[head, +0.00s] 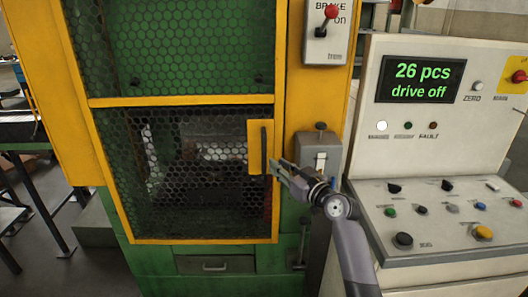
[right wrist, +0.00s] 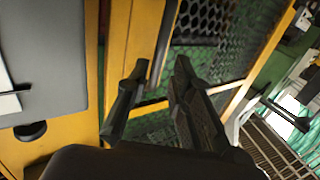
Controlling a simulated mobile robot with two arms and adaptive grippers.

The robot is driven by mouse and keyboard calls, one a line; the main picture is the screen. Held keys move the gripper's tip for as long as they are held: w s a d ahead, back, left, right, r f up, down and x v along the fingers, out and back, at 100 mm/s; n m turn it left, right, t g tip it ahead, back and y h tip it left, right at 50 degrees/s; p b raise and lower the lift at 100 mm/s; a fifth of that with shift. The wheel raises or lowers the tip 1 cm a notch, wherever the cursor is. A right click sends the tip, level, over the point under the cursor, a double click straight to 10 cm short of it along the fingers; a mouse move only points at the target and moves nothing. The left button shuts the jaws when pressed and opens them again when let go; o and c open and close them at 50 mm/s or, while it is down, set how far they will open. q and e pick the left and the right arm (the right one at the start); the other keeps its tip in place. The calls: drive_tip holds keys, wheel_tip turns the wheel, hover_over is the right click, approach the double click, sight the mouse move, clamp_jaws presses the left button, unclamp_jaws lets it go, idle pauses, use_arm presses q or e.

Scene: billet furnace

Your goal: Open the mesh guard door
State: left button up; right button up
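The mesh guard door (head: 109,185) is the lower yellow-framed panel with dark hexagonal mesh on the green machine. It looks shut in its frame. Its black upright handle (head: 264,151) sits on a yellow plate at the door's right edge; the handle also shows in the right wrist view (right wrist: 164,42). My right gripper (head: 276,170) is at the handle's lower end. In the right wrist view its two fingers (right wrist: 161,70) are apart, with the handle between them in the picture; I cannot tell whether they touch it. My left gripper is not in view.
A control console (head: 440,160) with a green "26 pcs drive off" display stands close to the right of my right arm. A grey latch box (head: 319,152) is beside the door. A drawer (head: 215,265) is below the door.

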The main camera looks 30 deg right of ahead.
sight(265, 156)
drive_tip(key=w+p, duration=0.1)
drive_tip(key=w, duration=0.4)
drive_tip(key=shift+w+a+r, duration=0.1)
drive_tip(key=shift+w, duration=0.1)
drive_tip(key=w, duration=0.2)
drive_tip(key=shift+w, duration=0.45)
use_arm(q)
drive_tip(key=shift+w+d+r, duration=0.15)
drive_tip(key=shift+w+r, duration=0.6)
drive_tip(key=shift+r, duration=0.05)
use_arm(e)
drive_tip(key=shift+c, duration=0.2)
drive_tip(key=c, duration=0.4)
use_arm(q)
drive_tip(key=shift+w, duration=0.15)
use_arm(e)
clamp_jaws()
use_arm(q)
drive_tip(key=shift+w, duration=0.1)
